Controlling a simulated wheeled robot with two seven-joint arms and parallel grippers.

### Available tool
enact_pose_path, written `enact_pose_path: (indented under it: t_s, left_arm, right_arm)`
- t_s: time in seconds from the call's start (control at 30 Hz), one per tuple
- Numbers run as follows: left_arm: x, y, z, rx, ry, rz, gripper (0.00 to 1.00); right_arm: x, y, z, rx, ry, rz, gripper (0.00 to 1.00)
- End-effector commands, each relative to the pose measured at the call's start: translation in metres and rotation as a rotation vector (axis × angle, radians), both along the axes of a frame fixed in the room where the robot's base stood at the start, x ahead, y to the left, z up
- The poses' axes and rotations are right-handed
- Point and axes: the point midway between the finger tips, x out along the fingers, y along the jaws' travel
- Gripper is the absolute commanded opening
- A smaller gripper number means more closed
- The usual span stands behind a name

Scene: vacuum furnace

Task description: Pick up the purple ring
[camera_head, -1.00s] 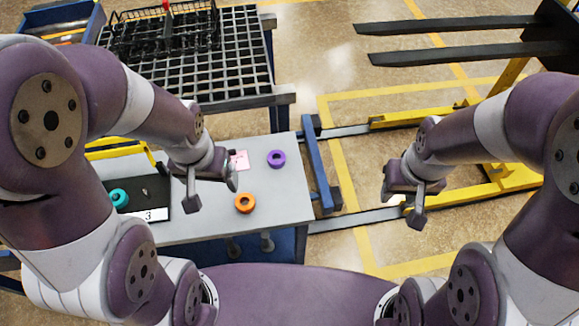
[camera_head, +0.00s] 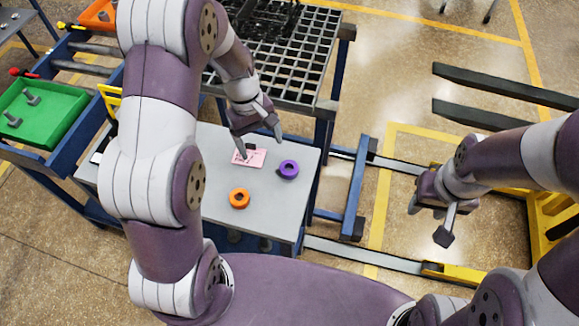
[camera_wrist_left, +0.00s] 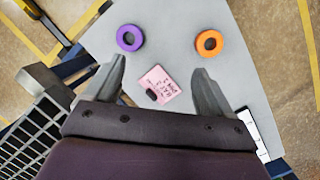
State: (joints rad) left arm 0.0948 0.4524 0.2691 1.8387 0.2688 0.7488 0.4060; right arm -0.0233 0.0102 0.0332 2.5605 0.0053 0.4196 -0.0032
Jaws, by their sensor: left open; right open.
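The purple ring (camera_head: 288,169) lies flat on the grey table (camera_head: 222,215), near its right edge. It also shows in the left wrist view (camera_wrist_left: 130,38), ahead of the left fingertip. My left gripper (camera_head: 260,144) is open and empty, above the table just to the upper left of the purple ring, not touching it. In the left wrist view its fingers (camera_wrist_left: 162,72) are spread over a pink note (camera_wrist_left: 160,85). My right gripper (camera_head: 428,222) is open and empty, out to the right of the table above the floor.
An orange ring (camera_head: 239,198) lies on the table to the lower left of the purple ring. A green tray (camera_head: 42,112) with bolts is at the left. Dark fork bars (camera_head: 500,85) stick out at the right.

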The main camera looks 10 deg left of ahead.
Motion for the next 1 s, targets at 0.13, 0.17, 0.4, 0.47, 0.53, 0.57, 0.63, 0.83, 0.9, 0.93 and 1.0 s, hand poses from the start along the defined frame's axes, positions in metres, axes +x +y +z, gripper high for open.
enact_pose_path:
  t_s: [0.13, 0.17, 0.4, 0.47, 0.53, 0.57, 0.63, 0.83, 0.9, 0.93, 1.0]
  left_arm:
    - [0.027, -0.007, -0.010, -0.058, 0.089, 0.224, 0.84]
    - [0.032, -0.008, -0.010, -0.068, 0.106, 0.264, 0.84]
    - [0.037, -0.025, -0.036, -0.096, 0.163, 0.377, 0.84]
    - [0.034, -0.030, -0.049, -0.097, 0.162, 0.376, 0.84]
    - [0.033, -0.034, -0.062, -0.096, 0.159, 0.376, 0.84]
    - [0.032, -0.036, -0.067, -0.096, 0.158, 0.376, 0.84]
    - [0.031, -0.038, -0.075, -0.096, 0.156, 0.375, 0.84]
    - [0.032, -0.048, -0.103, -0.094, 0.158, 0.374, 0.84]
    - [0.030, -0.052, -0.116, -0.095, 0.157, 0.372, 0.84]
    - [0.030, -0.054, -0.120, -0.095, 0.155, 0.374, 0.84]
    - [0.029, -0.056, -0.126, -0.096, 0.155, 0.373, 0.84]
  right_arm:
    - [0.000, 0.000, 0.001, 0.000, 0.000, 0.000, 0.43]
    - [0.000, 0.000, 0.001, 0.000, 0.000, 0.000, 0.43]
    - [0.000, 0.000, 0.011, 0.000, 0.000, 0.000, 0.43]
    - [0.000, 0.000, 0.015, 0.000, 0.000, 0.000, 0.43]
    - [0.000, 0.000, 0.017, 0.000, 0.000, 0.000, 0.43]
    - [0.000, 0.000, 0.018, 0.000, 0.000, 0.000, 0.43]
    - [0.000, 0.000, 0.019, 0.000, 0.000, 0.000, 0.43]
    - [0.000, 0.000, 0.038, 0.000, 0.000, 0.000, 0.43]
    - [0.000, 0.000, 0.040, 0.000, 0.000, 0.000, 0.43]
    - [0.000, 0.000, 0.041, 0.000, 0.000, 0.000, 0.43]
    - [0.000, 0.000, 0.041, 0.000, 0.000, 0.000, 0.43]
